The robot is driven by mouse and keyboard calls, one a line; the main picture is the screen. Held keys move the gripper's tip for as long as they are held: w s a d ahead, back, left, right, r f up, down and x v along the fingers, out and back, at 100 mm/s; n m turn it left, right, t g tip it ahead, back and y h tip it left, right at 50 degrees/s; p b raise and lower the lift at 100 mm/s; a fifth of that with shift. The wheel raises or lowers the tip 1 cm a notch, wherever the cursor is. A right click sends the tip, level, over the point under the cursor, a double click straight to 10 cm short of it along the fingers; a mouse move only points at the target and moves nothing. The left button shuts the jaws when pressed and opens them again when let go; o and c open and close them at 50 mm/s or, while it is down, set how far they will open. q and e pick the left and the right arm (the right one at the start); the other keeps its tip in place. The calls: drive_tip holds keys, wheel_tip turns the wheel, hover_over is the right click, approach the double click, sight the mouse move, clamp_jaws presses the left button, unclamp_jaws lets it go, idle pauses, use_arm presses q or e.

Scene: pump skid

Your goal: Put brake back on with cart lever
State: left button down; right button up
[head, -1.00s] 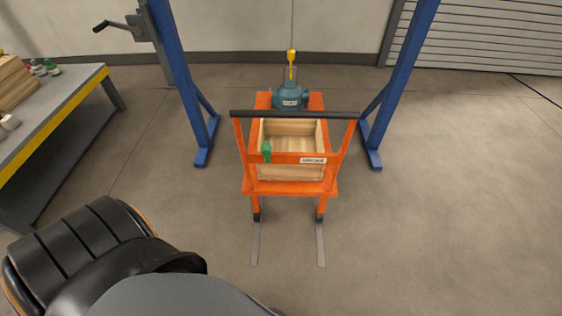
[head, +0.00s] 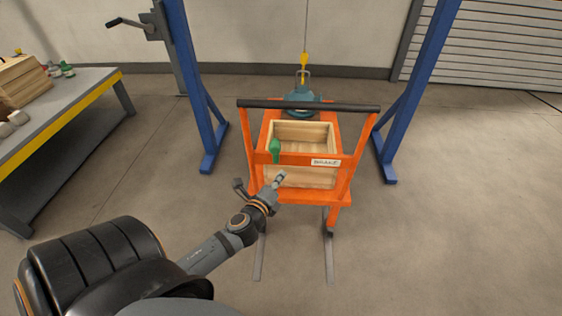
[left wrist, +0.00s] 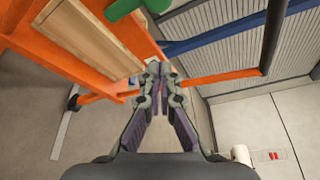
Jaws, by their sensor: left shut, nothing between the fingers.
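The orange cart (head: 345,180) stands in the middle, with a black push bar (head: 310,105) across its near end. A green lever (head: 275,150) stands upright on the left of the cart's front rail, left of a white "BRAKE" label (head: 326,162). My left gripper (head: 281,177) is shut and empty, just below and in front of the lever, apart from it in the picture. In the left wrist view, the shut fingers (left wrist: 159,68) point toward the cart, and part of the green lever (left wrist: 122,8) shows at the top. My right gripper is not in view.
A wooden box (head: 302,132) and a blue-green pump (head: 303,102) with a yellow hook (head: 304,62) above sit on the cart. Blue gantry legs (head: 200,90) stand either side. A workbench (head: 60,120) is at left. The floor right of the cart is clear.

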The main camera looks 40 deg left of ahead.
use_arm(q)
drive_tip(key=w+a+p, duration=0.1)
drive_tip(key=w+a, duration=0.4)
drive_tip(key=w, duration=0.3)
idle(0.5)
